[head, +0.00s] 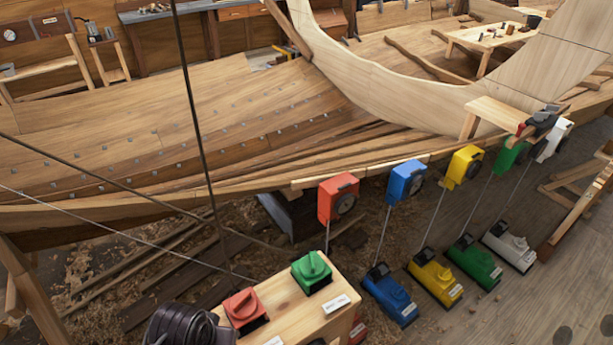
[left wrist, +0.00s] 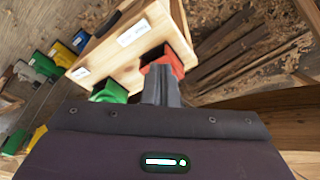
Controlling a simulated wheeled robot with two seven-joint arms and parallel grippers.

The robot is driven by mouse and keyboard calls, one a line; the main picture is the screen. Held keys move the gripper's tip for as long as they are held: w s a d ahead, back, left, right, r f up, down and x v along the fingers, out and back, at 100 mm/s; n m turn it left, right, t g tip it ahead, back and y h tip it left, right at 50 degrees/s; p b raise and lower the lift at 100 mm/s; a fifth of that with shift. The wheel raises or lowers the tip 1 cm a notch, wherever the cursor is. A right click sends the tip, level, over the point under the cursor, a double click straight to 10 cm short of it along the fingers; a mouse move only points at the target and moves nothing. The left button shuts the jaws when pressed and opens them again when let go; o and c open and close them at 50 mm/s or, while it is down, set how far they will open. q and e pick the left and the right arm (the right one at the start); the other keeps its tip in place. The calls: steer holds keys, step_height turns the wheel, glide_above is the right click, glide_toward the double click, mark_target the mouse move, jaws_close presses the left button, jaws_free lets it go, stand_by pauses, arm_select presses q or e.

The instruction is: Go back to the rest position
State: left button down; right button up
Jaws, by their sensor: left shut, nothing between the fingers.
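My left gripper (head: 212,322) is at the bottom of the head view, dark and partly cut off by the frame edge. It is just left of a red switch (head: 243,320) on a wooden box (head: 290,318). In the left wrist view, my shut, empty fingers (left wrist: 160,85) point at the red switch (left wrist: 165,62); I cannot tell whether they touch it. A green switch (head: 312,270) sits farther back on the box. It also shows in the left wrist view (left wrist: 108,93). My right gripper is in neither view.
The clinker hull (head: 150,130) fills the back. Red (head: 338,195), blue (head: 406,180), yellow (head: 464,163), green and white units hang along its edge, with cords down to coloured units (head: 435,280) on the floor. Dark ropes (head: 195,120) cross the left side. Floor at lower right is clear.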

arm_select(q)
step_height(320, 180, up, 5)
steer(key=s+a, duration=0.2)
step_height(320, 180, down, 40)
steer(key=s+m+b, duration=0.1)
steer(key=s+b, duration=0.2)
steer(key=b, duration=0.5)
steer(key=s+a+f+g+b, duration=0.1)
steer(key=s+a+f+b, duration=0.2)
steer(key=s+f, duration=1.5)
step_height(320, 180, down, 5)
steer(key=b, duration=0.3)
steer(key=shift+s+g, duration=0.4)
steer(key=shift+a+r, duration=0.1)
